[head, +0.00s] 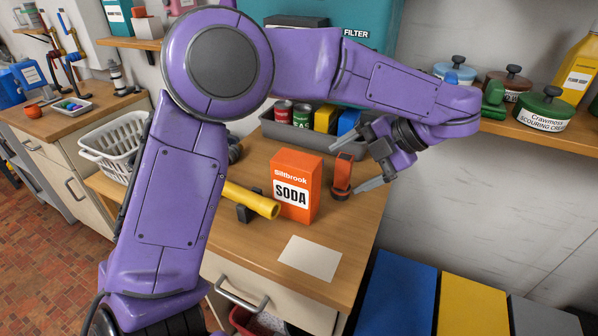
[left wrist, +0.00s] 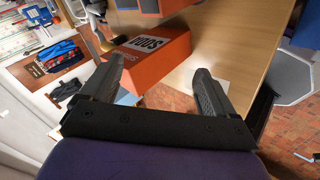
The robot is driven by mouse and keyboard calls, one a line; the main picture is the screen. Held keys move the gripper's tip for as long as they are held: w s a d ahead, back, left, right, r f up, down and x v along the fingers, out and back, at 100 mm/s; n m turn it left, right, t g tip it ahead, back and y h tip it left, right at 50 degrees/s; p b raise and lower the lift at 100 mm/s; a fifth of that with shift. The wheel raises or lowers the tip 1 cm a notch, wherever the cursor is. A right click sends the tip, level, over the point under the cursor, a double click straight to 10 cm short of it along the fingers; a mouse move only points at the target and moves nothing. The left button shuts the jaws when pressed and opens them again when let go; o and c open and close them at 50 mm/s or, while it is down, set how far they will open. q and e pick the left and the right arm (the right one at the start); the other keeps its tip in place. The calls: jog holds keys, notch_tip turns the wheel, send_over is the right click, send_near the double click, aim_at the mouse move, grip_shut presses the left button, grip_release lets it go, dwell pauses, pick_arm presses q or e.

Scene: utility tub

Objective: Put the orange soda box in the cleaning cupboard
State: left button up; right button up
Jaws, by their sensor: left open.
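The orange soda box (head: 294,187), with a white SODA label, stands upright on the wooden counter. My left gripper (head: 350,160) is open to the right of the box, its two fingers pointing left toward it. In the left wrist view the soda box (left wrist: 160,58) lies ahead of and between the open fingers (left wrist: 160,72), with nothing held. A small orange and black object (head: 342,175) stands between the box and the fingers in the head view. I cannot identify the cleaning cupboard for certain. My right gripper is not in view.
A yellow tube (head: 250,200) lies left of the box, and a pale card (head: 310,258) lies in front. A grey tray (head: 290,137) with cans stands behind. My left arm spans the view, hiding part of the counter. Blue, yellow and grey bins (head: 398,290) are lower right.

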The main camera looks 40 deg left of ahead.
aim_at(296, 174)
pick_arm(q)
jog(key=s+f+n+y+b, duration=0.1)
jog(key=n+y, duration=0.1)
jog(key=n, duration=0.5)
jog(key=s+f+n+g+y+b, duration=0.1)
jog(key=n+y, duration=0.2)
jog(key=n, duration=0.4)
jog(key=s+f+n+g+y+b, duration=0.1)
jog(key=n+y+b, duration=0.1)
jog(key=n, duration=0.6)
jog(key=shift+s+d+y, duration=0.15)
jog(key=shift+s+y, duration=0.15)
jog(key=shift+y, duration=0.4)
jog(key=p+x, duration=0.2)
jog(key=x, duration=0.7)
jog(key=shift+f, duration=0.1)
jog(key=shift+a+f, duration=0.1)
jog(key=shift+a, duration=0.45)
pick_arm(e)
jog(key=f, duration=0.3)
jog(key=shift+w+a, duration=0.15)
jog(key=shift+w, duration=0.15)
